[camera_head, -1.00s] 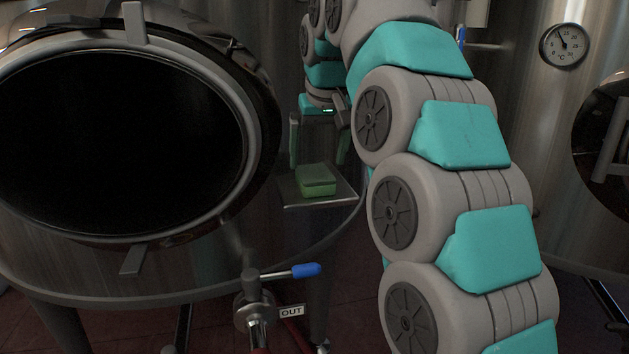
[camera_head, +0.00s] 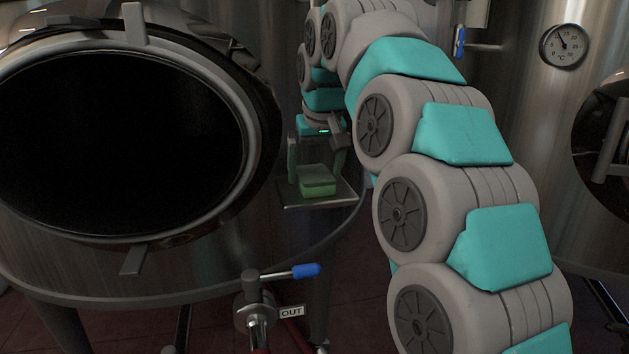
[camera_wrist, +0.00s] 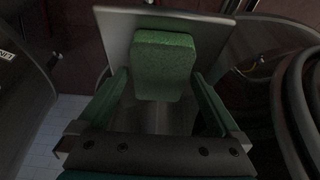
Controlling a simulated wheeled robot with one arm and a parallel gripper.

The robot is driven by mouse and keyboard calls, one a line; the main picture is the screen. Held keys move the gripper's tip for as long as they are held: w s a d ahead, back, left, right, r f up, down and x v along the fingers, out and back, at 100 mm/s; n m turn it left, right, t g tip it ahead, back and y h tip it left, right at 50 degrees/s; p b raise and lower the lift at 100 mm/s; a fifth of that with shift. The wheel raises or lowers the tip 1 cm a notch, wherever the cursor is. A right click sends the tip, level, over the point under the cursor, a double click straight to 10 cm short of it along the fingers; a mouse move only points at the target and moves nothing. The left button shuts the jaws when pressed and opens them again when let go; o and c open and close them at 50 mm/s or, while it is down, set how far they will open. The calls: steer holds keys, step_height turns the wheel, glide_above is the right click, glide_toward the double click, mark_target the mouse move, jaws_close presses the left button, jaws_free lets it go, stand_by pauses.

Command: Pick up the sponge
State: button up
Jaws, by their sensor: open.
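The green sponge (camera_head: 318,181) lies on a small grey metal shelf (camera_head: 296,204) on the front of the tank. My gripper (camera_head: 315,172) is open and reaches down over the shelf, with one finger to each side of the sponge in the head view. In the wrist view the sponge (camera_wrist: 163,65) lies ahead and between the line of the two green fingers (camera_wrist: 158,82), with a gap on both sides. It does not appear to be gripped. Whether the fingertips touch the shelf cannot be told.
A large round open tank hatch (camera_head: 120,145) is left of the shelf. A valve with a blue handle (camera_head: 305,270) stands below, by an OUT label (camera_head: 291,311). A thermometer dial (camera_head: 563,46) is on the right tank. Dark hoses or rings (camera_wrist: 298,100) show right in the wrist view.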

steer(key=shift+f, duration=0.1)
steer(key=c, duration=1.2)
